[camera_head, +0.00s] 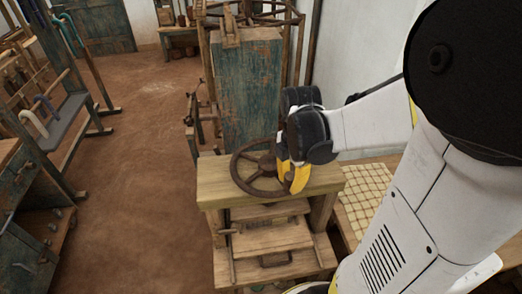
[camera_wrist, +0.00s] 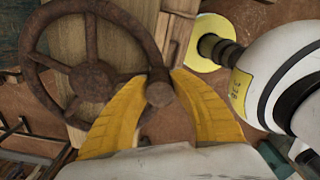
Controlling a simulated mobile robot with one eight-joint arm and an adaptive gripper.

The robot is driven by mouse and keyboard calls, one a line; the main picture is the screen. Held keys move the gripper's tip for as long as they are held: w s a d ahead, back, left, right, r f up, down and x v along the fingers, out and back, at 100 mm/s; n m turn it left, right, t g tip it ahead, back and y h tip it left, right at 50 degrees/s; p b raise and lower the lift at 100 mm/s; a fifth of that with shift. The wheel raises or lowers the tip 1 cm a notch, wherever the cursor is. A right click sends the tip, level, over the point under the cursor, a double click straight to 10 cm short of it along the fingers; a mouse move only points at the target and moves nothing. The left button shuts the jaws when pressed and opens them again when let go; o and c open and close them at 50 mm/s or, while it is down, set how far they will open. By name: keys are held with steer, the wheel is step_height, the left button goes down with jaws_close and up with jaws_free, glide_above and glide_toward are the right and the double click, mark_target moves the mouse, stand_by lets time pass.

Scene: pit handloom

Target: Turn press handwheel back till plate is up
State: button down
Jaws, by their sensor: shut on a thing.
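The press handwheel (camera_head: 240,178) is a brown, rusty spoked wheel lying flat above the wooden top beam (camera_head: 216,190) of the press. It fills the upper left of the wrist view (camera_wrist: 91,88). My gripper (camera_head: 292,178) is at the wheel's right side in the head view. In the wrist view its yellow fingers (camera_wrist: 160,97) are closed around a round brown knob (camera_wrist: 160,94) at the wheel's rim. Below the beam are wooden boards (camera_head: 272,238); which is the press plate, and its exact height, I cannot tell.
A tall blue-green worn wooden cabinet (camera_head: 246,95) stands behind the press. A checked cream cloth (camera_head: 365,200) lies to the right under my arm. A rack with hooked handles (camera_head: 62,115) stands at the left. The brown floor (camera_head: 135,180) between is clear.

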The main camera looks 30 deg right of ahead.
steer(key=c, duration=1.1)
jaws_free()
steer(key=shift+o, duration=0.2)
step_height(320, 180, up, 12)
steer(key=a+f+m+t+b, duration=0.7)
steer(key=a+f+m+b, duration=0.5)
steer(key=m, duration=0.5)
steer(key=a+f, duration=0.2)
steer(key=a, duration=0.1)
steer(key=shift+w+a+m+b, duration=0.15)
steer(key=shift+m+b, duration=0.15)
steer(key=shift+b, duration=0.1)
